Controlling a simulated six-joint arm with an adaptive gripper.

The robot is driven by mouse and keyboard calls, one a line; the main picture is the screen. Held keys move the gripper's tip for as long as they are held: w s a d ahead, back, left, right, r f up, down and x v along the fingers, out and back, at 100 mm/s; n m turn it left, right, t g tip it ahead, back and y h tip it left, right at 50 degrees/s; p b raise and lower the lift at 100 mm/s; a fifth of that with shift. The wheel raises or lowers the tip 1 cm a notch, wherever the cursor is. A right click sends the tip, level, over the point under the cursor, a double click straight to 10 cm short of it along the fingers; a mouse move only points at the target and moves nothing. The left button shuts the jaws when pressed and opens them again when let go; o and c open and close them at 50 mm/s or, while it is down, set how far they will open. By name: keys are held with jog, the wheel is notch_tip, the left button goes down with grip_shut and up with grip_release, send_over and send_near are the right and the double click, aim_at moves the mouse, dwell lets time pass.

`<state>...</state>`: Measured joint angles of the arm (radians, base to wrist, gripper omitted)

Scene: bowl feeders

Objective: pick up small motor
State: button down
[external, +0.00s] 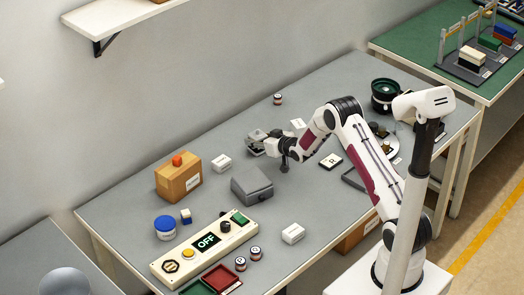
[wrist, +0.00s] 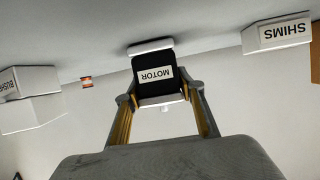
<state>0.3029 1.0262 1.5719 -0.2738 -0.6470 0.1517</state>
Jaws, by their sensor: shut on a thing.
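The small motor (wrist: 152,72) is a black block with a white MOTOR label and white ends, shown upside down in the wrist view. My gripper (wrist: 160,98) has its two fingers on either side of the motor's near end and is shut on it. In the external view, my gripper (external: 257,144) is low over the back middle of the grey table. The motor is too small and too covered by the fingers to make out there. I cannot tell whether it still touches the table.
A white SHIMS box (wrist: 276,36) and another white box (wrist: 30,98) flank the motor. A small red-banded can (external: 278,99) stands farther back. A grey box (external: 252,185), an orange-brown box (external: 178,181) and a control panel (external: 205,248) lie toward the front left.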

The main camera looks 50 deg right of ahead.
jog(key=shift+w+r, duration=0.1)
jog(key=shift+r, duration=4.95)
jog(key=shift+a, duration=0.15)
